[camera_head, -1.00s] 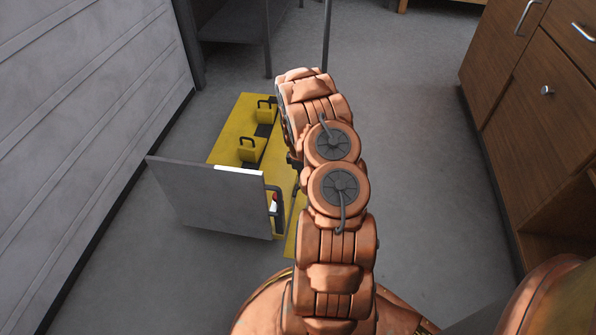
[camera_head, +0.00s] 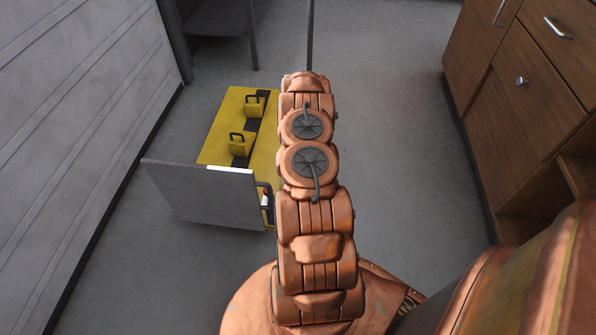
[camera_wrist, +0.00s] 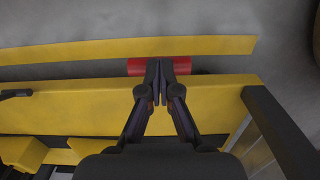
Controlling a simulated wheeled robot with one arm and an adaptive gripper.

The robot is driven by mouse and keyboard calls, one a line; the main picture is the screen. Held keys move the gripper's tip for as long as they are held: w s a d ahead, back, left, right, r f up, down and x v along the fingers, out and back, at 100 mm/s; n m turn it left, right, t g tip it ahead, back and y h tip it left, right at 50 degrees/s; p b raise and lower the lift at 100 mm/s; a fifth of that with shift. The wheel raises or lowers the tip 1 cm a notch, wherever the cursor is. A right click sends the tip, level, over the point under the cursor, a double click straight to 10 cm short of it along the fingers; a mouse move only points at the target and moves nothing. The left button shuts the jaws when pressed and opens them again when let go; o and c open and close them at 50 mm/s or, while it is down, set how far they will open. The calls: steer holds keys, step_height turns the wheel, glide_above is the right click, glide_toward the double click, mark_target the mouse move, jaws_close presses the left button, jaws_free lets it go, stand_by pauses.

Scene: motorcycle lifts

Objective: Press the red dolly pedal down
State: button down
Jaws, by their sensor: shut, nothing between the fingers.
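The red pedal (camera_wrist: 205,71) shows in the wrist view as a short red bar in the gap between a thin yellow strip and the broad yellow body of the dolly (camera_wrist: 60,108). My gripper (camera_wrist: 160,68) is shut and empty, its fingertips in front of the middle of the red bar. I cannot tell whether they touch it. In the head view the yellow dolly (camera_head: 221,135) lies on the floor, its right side partly covered by my arm. My gripper and the pedal are hidden there.
A grey ribbed wall (camera_head: 80,110) is at left. Wooden cabinets (camera_head: 520,120) stand at right. Grey floor (camera_head: 400,130) between is clear.

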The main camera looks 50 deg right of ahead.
steer(key=shift+s+d+f, duration=0.3)
steer(key=shift+s+f, duration=0.3)
steer(key=shift+f, duration=0.25)
steer(key=s+d+r+p, duration=0.1)
steer(key=s+r, duration=0.1)
steer(key=r, duration=0.4)
steer(key=s+d+r+p, duration=0.1)
steer(key=s+r, duration=0.1)
steer(key=r, duration=0.4)
steer(key=shift+d, duration=0.25)
steer(key=shift+r, duration=0.15)
stand_by(0.4)
